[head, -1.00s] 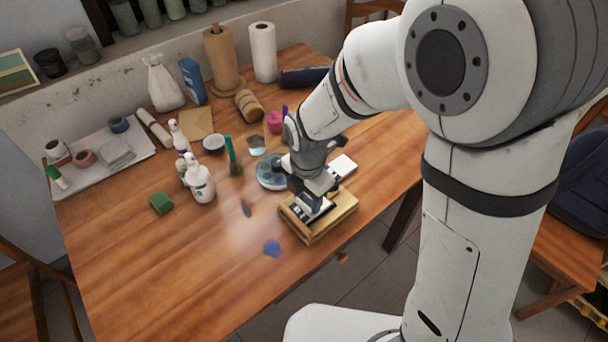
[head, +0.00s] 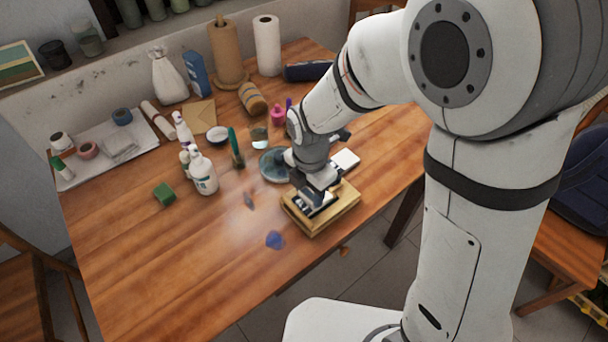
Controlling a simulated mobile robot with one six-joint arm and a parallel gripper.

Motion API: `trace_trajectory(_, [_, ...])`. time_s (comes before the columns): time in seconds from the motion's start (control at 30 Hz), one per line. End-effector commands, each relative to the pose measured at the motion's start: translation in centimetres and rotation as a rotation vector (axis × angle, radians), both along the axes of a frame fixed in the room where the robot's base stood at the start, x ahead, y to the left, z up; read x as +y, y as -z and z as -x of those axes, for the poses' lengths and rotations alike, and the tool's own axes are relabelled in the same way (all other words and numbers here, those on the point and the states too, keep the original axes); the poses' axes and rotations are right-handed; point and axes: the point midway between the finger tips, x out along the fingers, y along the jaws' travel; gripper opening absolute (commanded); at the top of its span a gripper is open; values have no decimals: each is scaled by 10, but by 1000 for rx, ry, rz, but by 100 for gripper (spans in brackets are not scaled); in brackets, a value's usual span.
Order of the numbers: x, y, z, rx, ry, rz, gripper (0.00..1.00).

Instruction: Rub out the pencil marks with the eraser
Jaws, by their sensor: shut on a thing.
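My gripper (head: 316,203) points down over a shallow wooden box or block (head: 345,214) near the table's front right edge. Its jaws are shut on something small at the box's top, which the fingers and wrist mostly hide. I cannot make out clearly whether that thing is the eraser. No pencil marks can be told at this size. A pale, blurry patch (head: 232,220) shows on the table left of the box. A white flat block or pad (head: 345,160) lies just behind the box.
The wooden table (head: 150,270) is clear at front left. A blue blot-like thing (head: 275,240) and a small brownish piece (head: 249,200) lie left of the box.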

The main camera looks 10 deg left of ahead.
Motion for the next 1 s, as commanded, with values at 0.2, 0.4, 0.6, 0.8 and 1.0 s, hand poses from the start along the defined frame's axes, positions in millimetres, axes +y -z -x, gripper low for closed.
trace_trajectory(0.2, [7, -7, 2, 1, 6, 0, 26])
trace_trajectory(0.4, [5, -36, 1, 0, 10, 0, 26])
trace_trajectory(0.6, [4, -54, 0, 0, 14, 0, 26])
trace_trajectory(0.8, [3, -72, -1, 0, 16, 0, 26])
trace_trajectory(1.0, [2, -82, -1, 0, 17, 0, 26])
